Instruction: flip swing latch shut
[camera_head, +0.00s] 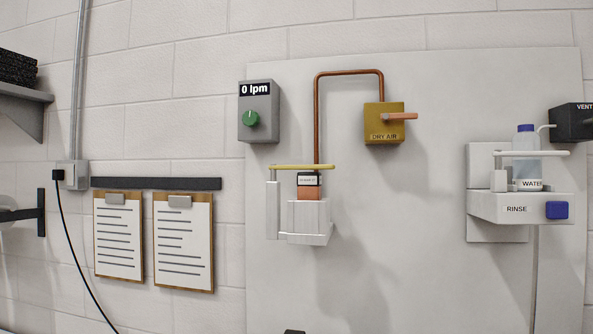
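A white fixture (309,216) is mounted on the pale panel in the middle of the view. A yellow bar (318,167), which looks like the swing latch, runs level from the top of a white post (273,210) at its left. The bar passes above a small block (309,192) with a black labelled top and an orange lower part, seated in the fixture. I cannot tell whether the bar touches the block or is fastened at its right end. My gripper is not in view; only a small dark shape shows at the bottom edge.
A copper pipe joins the fixture area to a brass DRY AIR box (384,123) with an orange lever. A grey 0 lpm box (259,111) hangs upper left. A RINSE unit (519,208) with a water bottle is at right. Clipboards (183,242) hang left. Space below the fixture looks clear.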

